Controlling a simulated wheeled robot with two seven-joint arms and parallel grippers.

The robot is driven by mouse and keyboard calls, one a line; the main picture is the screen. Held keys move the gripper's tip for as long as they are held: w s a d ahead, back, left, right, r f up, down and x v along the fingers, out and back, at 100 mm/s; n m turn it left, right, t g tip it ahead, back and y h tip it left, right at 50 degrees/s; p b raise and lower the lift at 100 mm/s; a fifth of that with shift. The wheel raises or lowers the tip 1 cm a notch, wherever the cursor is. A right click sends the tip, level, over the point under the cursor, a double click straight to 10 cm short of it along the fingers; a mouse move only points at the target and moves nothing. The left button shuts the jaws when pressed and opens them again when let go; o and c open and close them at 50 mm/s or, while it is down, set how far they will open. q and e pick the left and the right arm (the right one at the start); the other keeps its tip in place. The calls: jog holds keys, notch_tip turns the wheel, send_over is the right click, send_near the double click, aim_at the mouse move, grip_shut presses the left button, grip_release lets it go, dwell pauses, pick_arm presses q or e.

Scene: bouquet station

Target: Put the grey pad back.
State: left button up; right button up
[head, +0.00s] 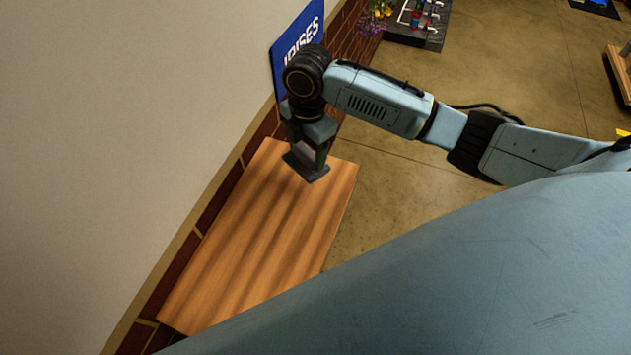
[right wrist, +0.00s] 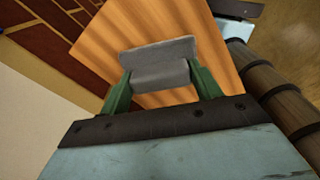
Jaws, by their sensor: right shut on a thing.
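The grey pad (right wrist: 160,66) is held between the two green fingers of my right gripper (right wrist: 164,82) in the right wrist view. My right gripper also shows in the head view (head: 306,166), pointing down over the far end of the wooden table (head: 240,250). The pad shows there as a dark grey piece (head: 308,171) at the fingertips. I cannot tell whether it touches the table or is a little above it. My left gripper is not in view.
The tabletop is otherwise bare. A wall with brick at its base runs along the table's left side, with a blue sign (head: 297,45) behind my arm. A dark stand (head: 418,30) with flowers and small items is at the top. Open floor lies to the right.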

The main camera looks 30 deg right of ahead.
jog(key=shift+s+d+r, duration=0.2)
jog(key=shift+d, duration=0.55)
jog(key=shift+s+d+f+n+h, duration=0.1)
jog(key=shift+d+f+n+h, duration=0.1)
jog(key=shift+n+h, duration=0.1)
notch_tip(320, 180, down, 10)
jog(key=shift+r+b, duration=0.25)
jog(key=shift+b, duration=0.4)
jog(key=o, duration=0.9)
notch_tip(320, 180, up, 12)
jog(key=shift+r+p, duration=0.1)
jog(key=shift+p, duration=0.7)
